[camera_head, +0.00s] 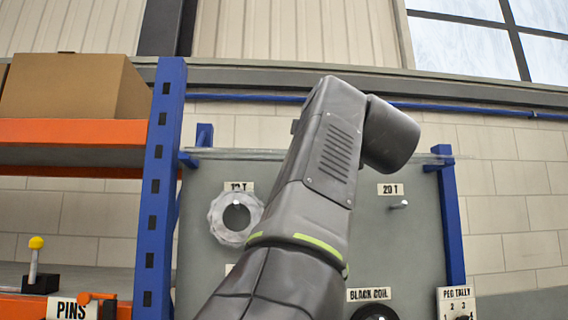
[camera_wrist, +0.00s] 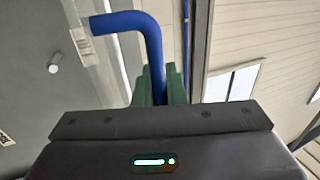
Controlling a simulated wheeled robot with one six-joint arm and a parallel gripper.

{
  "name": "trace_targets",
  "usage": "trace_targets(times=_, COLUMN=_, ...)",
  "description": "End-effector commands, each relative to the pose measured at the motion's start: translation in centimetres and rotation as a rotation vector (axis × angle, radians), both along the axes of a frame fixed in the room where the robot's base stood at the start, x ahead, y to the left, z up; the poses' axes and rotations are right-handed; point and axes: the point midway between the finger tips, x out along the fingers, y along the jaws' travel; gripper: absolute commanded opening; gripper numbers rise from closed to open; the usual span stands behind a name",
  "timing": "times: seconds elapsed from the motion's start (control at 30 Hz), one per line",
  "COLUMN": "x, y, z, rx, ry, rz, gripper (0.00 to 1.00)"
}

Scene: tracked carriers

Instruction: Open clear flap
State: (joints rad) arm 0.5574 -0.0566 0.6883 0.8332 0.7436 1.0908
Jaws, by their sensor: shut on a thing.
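The clear flap (camera_head: 235,153) shows in the head view as a thin, pale, see-through strip along the top of the grey board. Its angle is hard to tell. In the wrist view a pale see-through strip (camera_wrist: 103,24) runs at the upper left, with a bent blue handle (camera_wrist: 125,20) beside it. My gripper (camera_wrist: 160,85) has green fingers closed around the lower, straight part of this handle. In the head view my arm covers the middle of the board, and the gripper and handle are hidden.
The grey board (camera_head: 395,240) carries a pale toothed ring (camera_head: 217,225) on the left and a bare peg (camera_head: 399,205) on the right. A black coil (camera_head: 375,313) is at the bottom. Blue posts (camera_head: 452,225) flank the board. A shelf with a cardboard box (camera_head: 70,86) stands left.

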Motion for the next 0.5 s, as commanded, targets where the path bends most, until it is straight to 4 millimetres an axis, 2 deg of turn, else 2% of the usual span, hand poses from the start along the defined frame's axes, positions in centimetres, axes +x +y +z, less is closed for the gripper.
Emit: trace_targets(times=0.5, x=-0.74, y=-0.16, z=0.30, rx=0.003, ry=0.000, rz=-0.001, gripper=0.00)
